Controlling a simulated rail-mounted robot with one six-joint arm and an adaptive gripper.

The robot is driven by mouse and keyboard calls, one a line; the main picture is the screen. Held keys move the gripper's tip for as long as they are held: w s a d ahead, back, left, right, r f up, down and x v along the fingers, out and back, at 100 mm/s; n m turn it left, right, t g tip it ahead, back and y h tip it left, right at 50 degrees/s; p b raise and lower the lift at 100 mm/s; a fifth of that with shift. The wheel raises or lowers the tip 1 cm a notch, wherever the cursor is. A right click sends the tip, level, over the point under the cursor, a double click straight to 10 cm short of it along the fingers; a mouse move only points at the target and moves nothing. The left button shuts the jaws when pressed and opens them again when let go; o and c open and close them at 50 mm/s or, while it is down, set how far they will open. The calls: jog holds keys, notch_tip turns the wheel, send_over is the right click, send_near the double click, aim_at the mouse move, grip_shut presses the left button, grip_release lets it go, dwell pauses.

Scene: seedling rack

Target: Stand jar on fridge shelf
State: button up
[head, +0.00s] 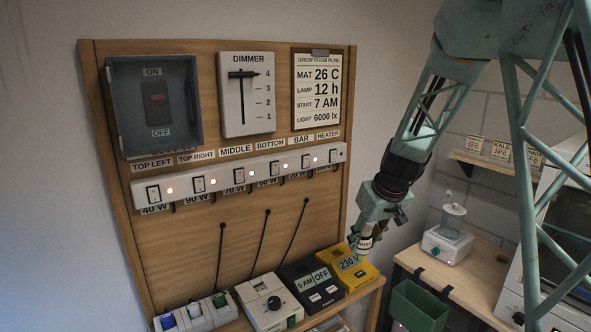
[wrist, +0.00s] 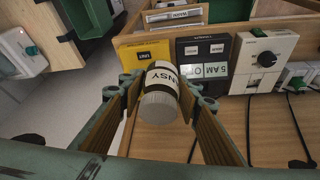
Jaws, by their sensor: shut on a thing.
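A small jar (wrist: 159,100) with a grey lid and a cream label ending in "NSY" is between the fingers of my gripper (wrist: 160,98) in the wrist view. The fingers press on its two sides, and its lid end points toward the camera. In the head view my gripper (head: 372,228) hangs at centre right, with the jar (head: 365,243) low in it, in front of the yellow meter. No fridge shelf can be made out for certain. A white cabinet with a dark window (head: 570,215) stands at the right edge, partly behind my arm.
A yellow "230 V" meter (head: 352,268), a black timer (head: 312,287) and other boxes line the ledge below the wooden panel (head: 180,245). A green bin (head: 418,306) hangs on the right bench. A white device (head: 447,245) stands there. A wall shelf (head: 490,163) carries small cards.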

notch_tip(320, 180, down, 7)
jog(key=b, duration=0.6)
jog(key=shift+s+f+m+h, duration=0.25)
jog(key=shift+s+m+h, duration=0.05)
jog(key=shift+m, duration=0.5)
jog(key=shift+s+m+h, duration=0.1)
jog(key=shift+m+h, duration=0.3)
jog(key=shift+m, duration=0.5)
jog(key=shift+m+h, duration=0.4)
jog(key=shift+m, duration=0.5)
jog(key=shift+w+r+m+h, duration=0.2)
jog(key=shift+w+m+h, duration=0.15)
jog(key=shift+m, duration=0.45)
